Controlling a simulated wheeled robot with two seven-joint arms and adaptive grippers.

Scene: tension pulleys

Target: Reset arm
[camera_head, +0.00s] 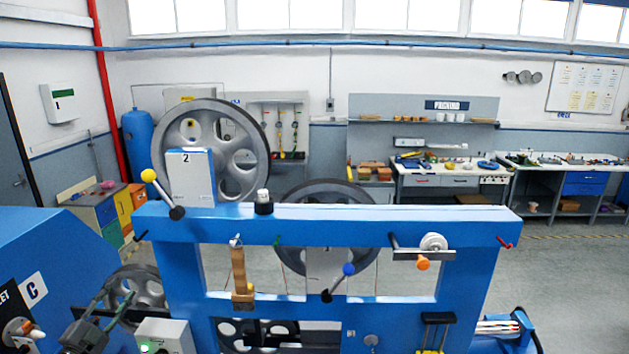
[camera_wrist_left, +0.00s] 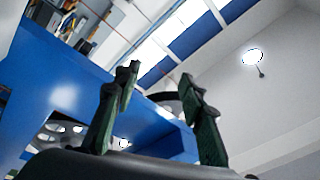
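My left gripper (camera_head: 114,298) is low at the left in the head view, in front of a grey spoked wheel and beside the blue machine frame (camera_head: 350,212). In the left wrist view its two green-and-black fingers (camera_wrist_left: 158,76) stand apart with nothing between them. They point up, with the blue frame (camera_wrist_left: 70,75) behind and to the left. My right gripper is not in view. A lever with a yellow ball (camera_head: 148,175) tilts at the frame's upper left, and one with a blue ball (camera_head: 348,269) sits at its middle.
A blue cabinet marked C (camera_head: 50,270) stands close at the left. A grey control box (camera_head: 165,336) with a green light is right of the left gripper. Large pulley wheels (camera_head: 250,150) rise behind the frame. Workbenches (camera_head: 450,180) line the far wall. Floor at right is clear.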

